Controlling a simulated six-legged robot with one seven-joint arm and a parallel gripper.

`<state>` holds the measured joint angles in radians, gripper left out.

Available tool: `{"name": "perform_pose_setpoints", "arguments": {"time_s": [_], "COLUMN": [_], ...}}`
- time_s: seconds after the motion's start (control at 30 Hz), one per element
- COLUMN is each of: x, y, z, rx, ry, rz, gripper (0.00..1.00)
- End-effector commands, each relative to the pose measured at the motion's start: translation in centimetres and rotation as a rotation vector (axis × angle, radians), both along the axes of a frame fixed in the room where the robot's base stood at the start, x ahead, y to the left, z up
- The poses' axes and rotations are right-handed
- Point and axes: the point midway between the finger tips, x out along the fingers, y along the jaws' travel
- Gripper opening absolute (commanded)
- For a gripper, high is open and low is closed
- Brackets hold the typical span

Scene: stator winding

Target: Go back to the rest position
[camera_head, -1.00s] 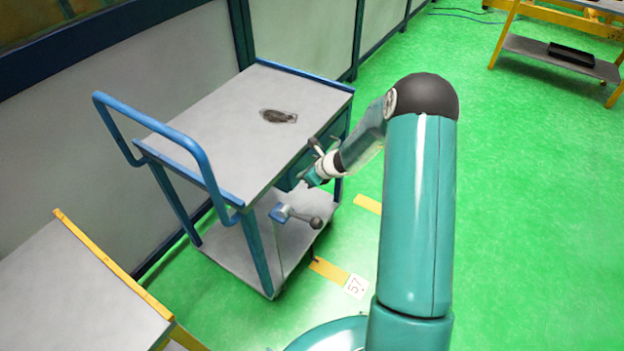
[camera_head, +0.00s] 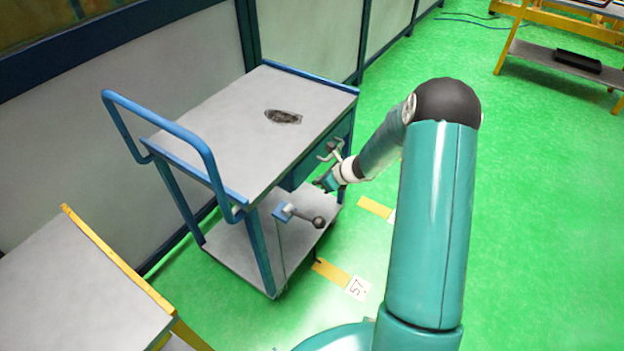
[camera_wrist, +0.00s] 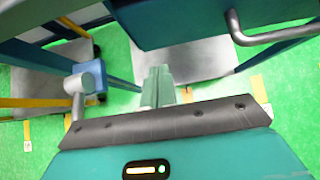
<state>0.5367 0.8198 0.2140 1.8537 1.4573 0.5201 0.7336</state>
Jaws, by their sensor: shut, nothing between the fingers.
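My gripper (camera_head: 324,184) is at the right side of a blue trolley (camera_head: 205,180), beside its drawer and above the lower shelf. In the wrist view its fingers (camera_wrist: 158,78) are together in the middle, with nothing visible between them. The teal drawer front (camera_wrist: 185,20) with its grey bar handle (camera_wrist: 275,36) fills the top right there. In the head view the handle (camera_head: 330,150) sits just above and beside my gripper.
A blue clamp with a ball-ended lever (camera_head: 300,215) stands out from the trolley's near side. The trolley top carries a dark patch (camera_head: 283,117). A yellow-edged table (camera_head: 80,280) is at lower left. Green floor is clear on the right.

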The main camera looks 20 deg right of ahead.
Motion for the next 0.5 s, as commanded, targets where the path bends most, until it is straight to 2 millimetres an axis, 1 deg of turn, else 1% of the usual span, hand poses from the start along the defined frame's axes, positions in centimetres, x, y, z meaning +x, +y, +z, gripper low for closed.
{"name": "perform_pose_setpoints", "arguments": {"time_s": [0.03,0.3,0.4,0.5], "x": [-0.4,-3.1,-3.8,-4.3], "y": [-0.7,-3.0,-3.6,-3.9], "z": [1.1,4.7,5.7,6.2], "rx": [-0.006,-0.006,-0.005,-0.005], "ry": [-0.006,-0.002,-0.003,-0.001], "rz": [-0.002,-0.002,-0.001,-0.002], "gripper": [0.0,0.0,0.0,0.0]}}
